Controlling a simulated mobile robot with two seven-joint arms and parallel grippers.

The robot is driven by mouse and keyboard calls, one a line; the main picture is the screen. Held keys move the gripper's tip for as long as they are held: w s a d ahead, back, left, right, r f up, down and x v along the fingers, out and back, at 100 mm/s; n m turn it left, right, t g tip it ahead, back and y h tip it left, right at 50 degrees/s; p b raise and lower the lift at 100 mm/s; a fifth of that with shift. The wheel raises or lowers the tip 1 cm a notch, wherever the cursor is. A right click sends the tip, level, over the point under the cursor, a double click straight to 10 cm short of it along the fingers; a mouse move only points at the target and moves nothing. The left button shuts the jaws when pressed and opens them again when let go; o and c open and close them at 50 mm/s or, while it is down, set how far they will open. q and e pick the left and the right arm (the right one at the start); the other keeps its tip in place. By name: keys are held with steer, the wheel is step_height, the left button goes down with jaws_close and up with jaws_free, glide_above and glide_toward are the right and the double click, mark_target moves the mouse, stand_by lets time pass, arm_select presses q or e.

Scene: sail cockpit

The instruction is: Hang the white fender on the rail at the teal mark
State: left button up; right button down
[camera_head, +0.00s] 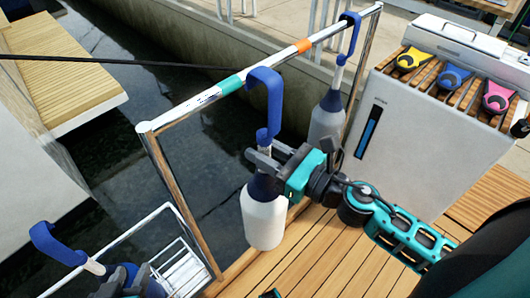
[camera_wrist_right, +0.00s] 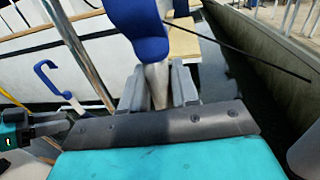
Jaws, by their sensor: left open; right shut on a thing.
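The white fender (camera_head: 264,220) has a dark blue cap and a blue hook (camera_head: 270,110) on a grey stem. My right gripper (camera_head: 262,158) is shut on the stem; the wrist view also shows its fingers (camera_wrist_right: 157,88) around it. The fender hangs upright. Its hook overlaps the rail (camera_head: 188,107) just right of the teal mark (camera_head: 231,85); I cannot tell whether it touches. My left gripper (camera_head: 125,284) is open at the bottom left, beside another fender with a blue hook (camera_head: 52,244), partly cut off. That hook also shows in the right wrist view (camera_wrist_right: 45,80).
A greyer fender (camera_head: 326,122) hangs near the rail's right end, beyond the orange mark (camera_head: 303,46). A white wire basket (camera_head: 182,268) stands at lower left. A white cabinet (camera_head: 420,130) with yellow, blue and pink-handled items stands at right. Water lies beyond the rail.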

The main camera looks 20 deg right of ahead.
steer(key=shift+p+x, duration=0.6)
steer(key=shift+x, duration=0.6)
steer(key=w+a+f+b, duration=0.2)
steer(key=w+f, duration=0.1)
steer(key=w, duration=0.3)
steer(key=shift+f, duration=0.4)
steer(key=shift+w, duration=0.15)
